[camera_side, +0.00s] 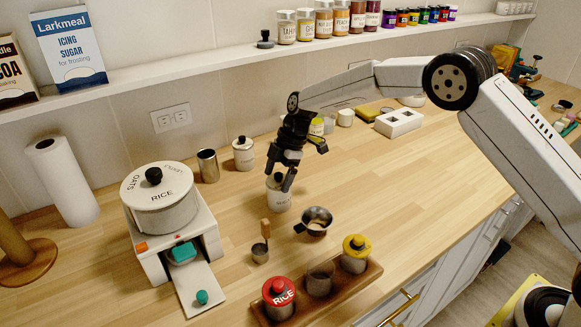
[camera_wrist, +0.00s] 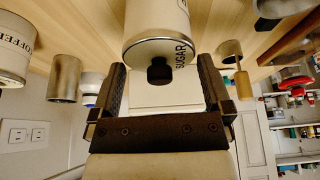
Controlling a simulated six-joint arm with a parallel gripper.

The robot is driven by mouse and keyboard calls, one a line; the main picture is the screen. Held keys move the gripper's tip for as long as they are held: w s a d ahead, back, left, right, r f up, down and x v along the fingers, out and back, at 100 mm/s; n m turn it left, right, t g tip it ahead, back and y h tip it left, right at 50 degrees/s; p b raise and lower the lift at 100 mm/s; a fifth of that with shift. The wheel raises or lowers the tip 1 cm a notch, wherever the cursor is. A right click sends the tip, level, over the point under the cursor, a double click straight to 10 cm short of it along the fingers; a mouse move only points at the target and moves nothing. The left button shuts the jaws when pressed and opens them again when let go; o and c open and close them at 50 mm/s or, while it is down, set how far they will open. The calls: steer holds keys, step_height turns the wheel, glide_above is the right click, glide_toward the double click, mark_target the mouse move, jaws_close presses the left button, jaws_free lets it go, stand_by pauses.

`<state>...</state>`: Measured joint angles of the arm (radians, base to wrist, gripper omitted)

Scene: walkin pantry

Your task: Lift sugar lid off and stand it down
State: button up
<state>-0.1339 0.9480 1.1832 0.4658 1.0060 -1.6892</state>
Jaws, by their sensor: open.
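The sugar canister (camera_side: 279,200) is a cream pot standing upright on the wooden counter near the middle in the side view. My gripper (camera_side: 280,182) is over the canister, pointing down. In the wrist view my gripper (camera_wrist: 162,85) is open, one finger on each side of the knob with gaps between. The fingers partly hide the lid in the side view.
A wooden rack (camera_side: 345,294) of jars is at the counter's front edge. A white canister (camera_side: 243,156) and metal cup (camera_side: 208,166) stand behind left. A rice dispenser (camera_side: 165,210) is at left. Bare counter lies between.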

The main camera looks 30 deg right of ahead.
steer(key=c, duration=0.9)
steer(key=shift+r, duration=0.1)
steer(key=shift+r, duration=0.75)
steer(key=s+d+r, duration=0.1)
steer(key=s+r, duration=0.2)
steer(key=s, duration=0.1)
steer(key=s+d+r, duration=0.1)
steer(key=s+r, duration=0.3)
steer(key=s, duration=0.1)
steer(key=s+d+r, duration=0.1)
steer(key=s+r, duration=0.3)
steer(key=shift+s+r, duration=0.15)
steer(key=shift+s, duration=0.2)
steer(key=shift+r, duration=0.25)
steer(key=shift+r, duration=0.4)
